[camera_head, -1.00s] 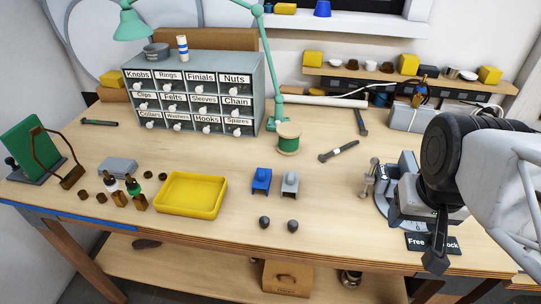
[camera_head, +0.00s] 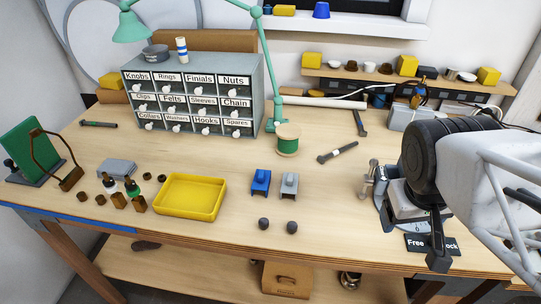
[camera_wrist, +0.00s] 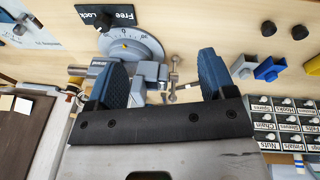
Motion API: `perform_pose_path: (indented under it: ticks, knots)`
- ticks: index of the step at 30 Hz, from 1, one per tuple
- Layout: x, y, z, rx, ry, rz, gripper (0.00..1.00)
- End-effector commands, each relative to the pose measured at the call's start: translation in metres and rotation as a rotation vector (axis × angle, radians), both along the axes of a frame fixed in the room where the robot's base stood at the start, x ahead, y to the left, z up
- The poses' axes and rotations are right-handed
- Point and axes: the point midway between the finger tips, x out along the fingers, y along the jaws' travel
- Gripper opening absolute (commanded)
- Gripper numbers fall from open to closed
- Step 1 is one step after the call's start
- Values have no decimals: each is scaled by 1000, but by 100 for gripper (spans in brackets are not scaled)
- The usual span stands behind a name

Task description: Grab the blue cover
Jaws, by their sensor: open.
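The blue cover (camera_head: 261,182) stands on the middle of the bench, just left of a similar grey cover (camera_head: 289,185). In the wrist view the blue cover (camera_wrist: 268,70) is at the upper right, with the grey cover (camera_wrist: 243,66) beside it. My gripper (camera_head: 438,240) is at the right of the bench, well right of the blue cover and above the area of the vise. In the wrist view my gripper (camera_wrist: 161,62) has its two dark blue fingers spread wide, with nothing held between them. In the head view one finger hides the other.
A vise (camera_head: 368,182) stands right of the covers, partly hidden by my arm. A yellow tray (camera_head: 190,197) lies left of them. Two dark knobs (camera_head: 263,223) lie in front. A green spool (camera_head: 287,140) and a tool (camera_head: 338,153) lie behind. Bare bench lies between covers and vise.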

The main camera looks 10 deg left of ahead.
Motion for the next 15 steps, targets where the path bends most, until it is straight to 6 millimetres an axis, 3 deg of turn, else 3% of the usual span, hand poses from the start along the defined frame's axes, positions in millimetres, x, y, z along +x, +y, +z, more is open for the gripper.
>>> perform_pose_path:
  ticks: [15]
  knots:
    - [54,24,-31,-474,60,649,77]
